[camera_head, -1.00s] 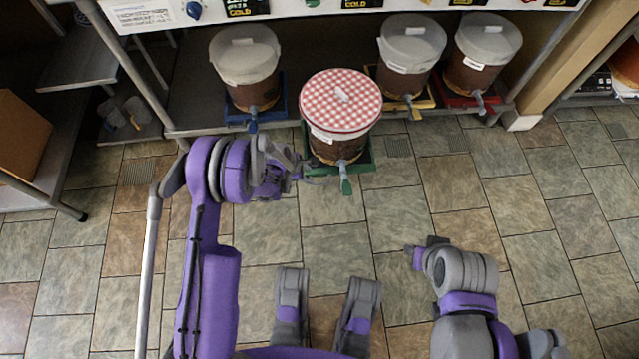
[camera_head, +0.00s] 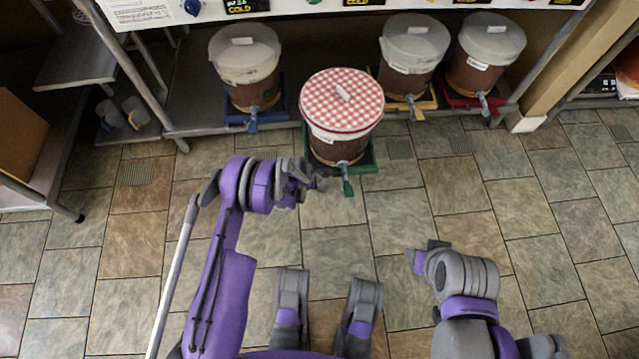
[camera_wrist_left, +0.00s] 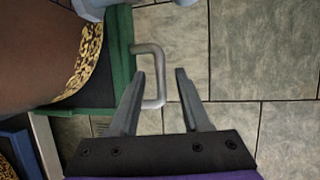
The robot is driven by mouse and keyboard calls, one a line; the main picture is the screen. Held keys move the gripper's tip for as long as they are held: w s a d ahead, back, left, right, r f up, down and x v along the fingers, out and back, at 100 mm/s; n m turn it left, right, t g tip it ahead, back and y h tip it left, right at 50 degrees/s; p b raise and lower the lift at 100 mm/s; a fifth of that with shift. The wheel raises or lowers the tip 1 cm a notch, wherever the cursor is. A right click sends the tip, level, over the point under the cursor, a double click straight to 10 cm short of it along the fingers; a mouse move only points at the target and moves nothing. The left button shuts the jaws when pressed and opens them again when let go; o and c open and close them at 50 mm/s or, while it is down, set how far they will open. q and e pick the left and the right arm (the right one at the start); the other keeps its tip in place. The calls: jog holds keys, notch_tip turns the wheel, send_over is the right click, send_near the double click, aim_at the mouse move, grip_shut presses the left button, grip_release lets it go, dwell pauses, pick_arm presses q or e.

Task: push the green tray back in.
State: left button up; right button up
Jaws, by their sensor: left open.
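The green tray (camera_head: 371,167) stands pulled out in front of the shelf, farther forward than the other trays. A brown bucket (camera_head: 325,152) with a red checked cover (camera_head: 341,98) stands on it, its green tap pointing forward. My left gripper (camera_head: 314,181) is at the tray's front left corner. In the left wrist view, the green tray's wall (camera_wrist_left: 122,45) carries a grey bent handle (camera_wrist_left: 158,62). The open left gripper (camera_wrist_left: 160,74) has its fingers on either side of part of this handle; contact is unclear. My right gripper (camera_head: 418,256) is away over the floor, its jaws unclear.
Grey-lidded buckets stand on the shelf on a blue tray (camera_head: 278,110), a yellow tray (camera_head: 427,102) and a red tray (camera_head: 455,100). A metal shelf post (camera_head: 130,70) rises at the left. The tiled floor (camera_head: 400,205) in front is clear.

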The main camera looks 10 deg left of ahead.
pick_arm(q)
jog(key=shift+c, duration=0.2)
grip_shut()
dwell(1.2)
